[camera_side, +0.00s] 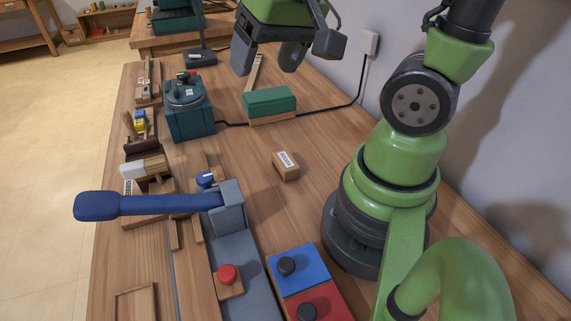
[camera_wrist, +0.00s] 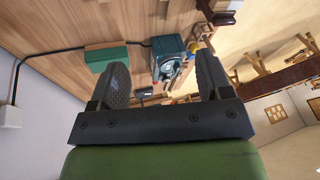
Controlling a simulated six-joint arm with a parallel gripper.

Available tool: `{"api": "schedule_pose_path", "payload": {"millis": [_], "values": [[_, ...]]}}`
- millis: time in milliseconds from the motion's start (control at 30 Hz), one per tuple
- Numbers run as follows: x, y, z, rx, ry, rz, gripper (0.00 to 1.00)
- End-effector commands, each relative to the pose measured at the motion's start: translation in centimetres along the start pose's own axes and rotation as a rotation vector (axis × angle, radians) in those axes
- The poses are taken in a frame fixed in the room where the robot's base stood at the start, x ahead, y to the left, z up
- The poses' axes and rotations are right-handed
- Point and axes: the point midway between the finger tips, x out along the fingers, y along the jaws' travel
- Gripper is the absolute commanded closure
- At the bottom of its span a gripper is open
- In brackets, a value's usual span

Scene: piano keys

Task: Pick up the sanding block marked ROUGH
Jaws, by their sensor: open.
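A small wooden block (camera_side: 286,165) with a white label lies on the workbench in the side view, left of my arm's base. The label's dark lettering is small and hard to read, but this looks like the ROUGH sanding block. I do not see it in the wrist view. My gripper (camera_side: 265,68) is up at the top of the side view, beyond the block and above the bench, apart from it. In the wrist view my gripper (camera_wrist: 163,68) has its two fingers wide apart with nothing held between them.
A green block on a wooden base (camera_side: 270,103) stands beyond the small block. A teal machine (camera_side: 188,108) stands to the left with a black cable to the wall. A blue-handled lever (camera_side: 150,205) and blue and red button panels (camera_side: 300,270) are nearer. Bare wood surrounds the small block.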

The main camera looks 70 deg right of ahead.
Motion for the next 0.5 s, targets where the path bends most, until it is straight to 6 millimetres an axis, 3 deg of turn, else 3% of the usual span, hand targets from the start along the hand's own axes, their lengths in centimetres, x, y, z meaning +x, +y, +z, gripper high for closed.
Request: {"api": "schedule_pose_path", "payload": {"millis": [100,300,500], "values": [[4.1,2.2,-0.8,0.062,-0.089,0.093,0.28],[10.0,5.9,-0.4,0.147,-0.213,0.196,0.28],[13.3,8.2,0.8,0.191,-0.289,0.239,0.28]]}}
